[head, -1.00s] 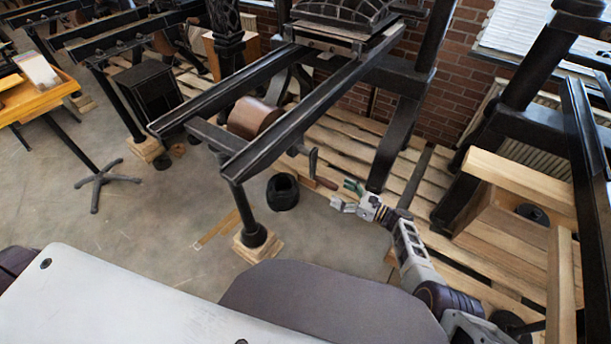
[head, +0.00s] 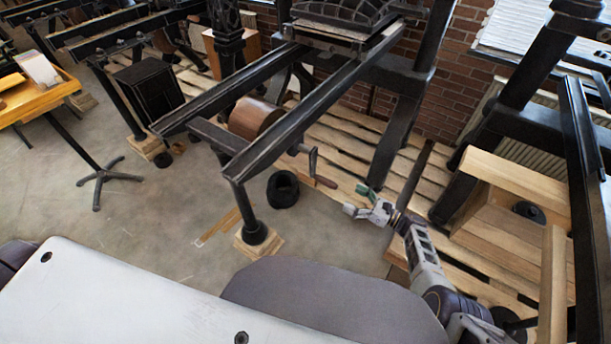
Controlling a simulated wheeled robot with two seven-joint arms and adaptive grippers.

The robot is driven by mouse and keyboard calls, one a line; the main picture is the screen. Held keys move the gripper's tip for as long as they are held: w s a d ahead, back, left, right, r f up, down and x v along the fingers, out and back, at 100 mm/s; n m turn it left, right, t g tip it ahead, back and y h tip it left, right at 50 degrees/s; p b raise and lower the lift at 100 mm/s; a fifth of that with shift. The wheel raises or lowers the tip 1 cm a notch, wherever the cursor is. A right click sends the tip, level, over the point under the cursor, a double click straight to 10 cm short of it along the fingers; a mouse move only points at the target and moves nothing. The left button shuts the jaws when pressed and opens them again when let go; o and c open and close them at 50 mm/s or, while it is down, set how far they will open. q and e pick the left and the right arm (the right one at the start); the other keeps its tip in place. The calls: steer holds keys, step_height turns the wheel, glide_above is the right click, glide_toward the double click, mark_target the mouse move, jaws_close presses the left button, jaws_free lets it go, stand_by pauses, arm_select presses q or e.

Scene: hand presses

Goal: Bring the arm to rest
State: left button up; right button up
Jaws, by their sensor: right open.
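My right arm (head: 424,255) comes in from the lower right and reaches out toward the hand press. My right gripper (head: 356,201) is open, with nothing seen between its fingers. It is just to the right of the press's crank handle (head: 318,178), and a gap shows between them. My left gripper is not in view.
A black hand press with long rails (head: 300,122) and a brown drum (head: 252,118) stands ahead. A black round tub (head: 283,189) is on the floor beneath it. Wooden slats (head: 345,140) lie behind. A wooden frame (head: 510,176) stands right.

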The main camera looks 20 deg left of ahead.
stand_by(0.5)
